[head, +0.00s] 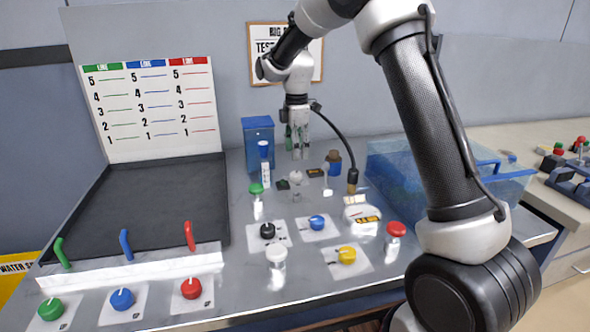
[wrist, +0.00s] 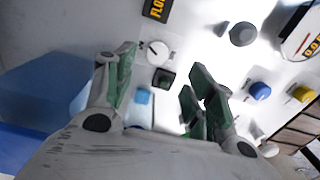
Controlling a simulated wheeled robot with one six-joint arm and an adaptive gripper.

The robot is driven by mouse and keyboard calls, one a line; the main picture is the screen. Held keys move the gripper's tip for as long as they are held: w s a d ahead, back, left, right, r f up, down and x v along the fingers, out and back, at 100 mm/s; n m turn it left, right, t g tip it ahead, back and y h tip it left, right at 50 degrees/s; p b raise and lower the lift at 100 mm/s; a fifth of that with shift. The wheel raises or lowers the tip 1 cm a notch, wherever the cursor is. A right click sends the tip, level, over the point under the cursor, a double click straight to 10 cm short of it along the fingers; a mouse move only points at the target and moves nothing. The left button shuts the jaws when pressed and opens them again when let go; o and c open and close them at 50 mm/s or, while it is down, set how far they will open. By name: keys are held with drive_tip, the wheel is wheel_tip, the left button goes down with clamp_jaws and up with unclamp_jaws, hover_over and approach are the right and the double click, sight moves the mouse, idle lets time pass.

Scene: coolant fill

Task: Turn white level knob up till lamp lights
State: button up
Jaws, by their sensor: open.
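A small round white knob (head: 296,177) stands at the back middle of the grey panel; in the wrist view the white knob (wrist: 158,52) shows a dark pointer mark. A small dark green square (wrist: 164,78) sits beside it, looking unlit; I cannot tell if it is the lamp. It also shows in the head view (head: 283,184). My gripper (head: 298,152) hangs pointing down behind the knob, apart from it. In the wrist view my gripper (wrist: 161,62) has its green-padded fingers spread, with nothing held. A second white-capped knob (head: 276,252) stands nearer the front.
Black (head: 267,231), blue (head: 317,222) and yellow (head: 347,255) knobs sit in front on white plates. Green (head: 256,188) and red (head: 396,229) capped posts flank them. A blue box (head: 258,135) stands left of my gripper, a clear blue tank (head: 395,180) to the right.

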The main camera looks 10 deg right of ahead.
sight(296, 173)
drive_tip(key=shift+w+f, duration=0.15)
drive_tip(key=shift+f, duration=0.25)
wheel_tip(296, 173, down, 7)
drive_tip(key=shift+f, duration=0.15)
drive_tip(key=shift+c, duration=0.5)
